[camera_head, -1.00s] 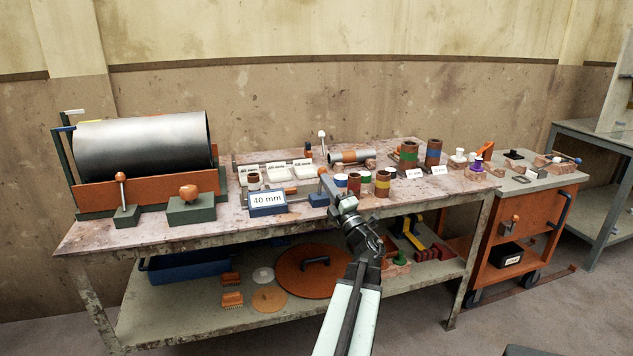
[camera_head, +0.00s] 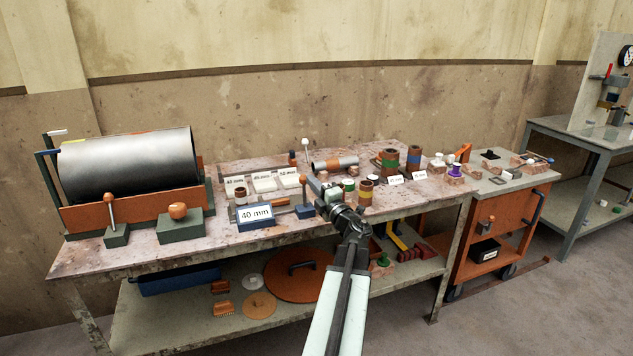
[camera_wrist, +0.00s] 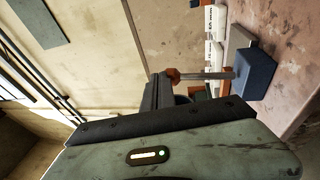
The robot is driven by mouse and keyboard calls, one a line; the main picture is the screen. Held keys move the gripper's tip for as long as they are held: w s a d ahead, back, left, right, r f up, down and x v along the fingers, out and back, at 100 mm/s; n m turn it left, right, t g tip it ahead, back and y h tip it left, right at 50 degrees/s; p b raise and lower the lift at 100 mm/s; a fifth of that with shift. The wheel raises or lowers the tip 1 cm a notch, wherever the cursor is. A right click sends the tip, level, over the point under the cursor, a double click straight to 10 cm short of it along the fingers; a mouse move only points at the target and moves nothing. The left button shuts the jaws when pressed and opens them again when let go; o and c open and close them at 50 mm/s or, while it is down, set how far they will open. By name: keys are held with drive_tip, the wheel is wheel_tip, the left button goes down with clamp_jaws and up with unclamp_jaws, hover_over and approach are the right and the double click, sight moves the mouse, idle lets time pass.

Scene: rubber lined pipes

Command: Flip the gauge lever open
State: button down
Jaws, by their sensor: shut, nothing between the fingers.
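My gripper (camera_head: 313,184) is shut and empty above the front middle of the workbench, and its dark fingers also show in the wrist view (camera_wrist: 157,92). Just beyond the fingers in the wrist view is a grey lever with an orange knob (camera_wrist: 173,75), rising from a blue block (camera_wrist: 254,75). In the head view that blue block (camera_head: 304,212) stands right of the "40 mm" sign (camera_head: 255,213). Contact between fingers and knob cannot be told. A round dial gauge (camera_head: 627,55) is on a panel at the far right, with a red lever-like part (camera_head: 608,72) beside it.
A large metal cylinder (camera_head: 125,165) on an orange cradle fills the workbench's left end. Banded pipes (camera_head: 413,158) and white labelled trays (camera_head: 263,181) crowd its middle and back. An orange cart (camera_head: 500,220) stands right, then a grey bench (camera_head: 570,135).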

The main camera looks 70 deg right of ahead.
drive_tip(key=shift+x, duration=1.65)
drive_tip(key=shift+w+a, duration=0.1)
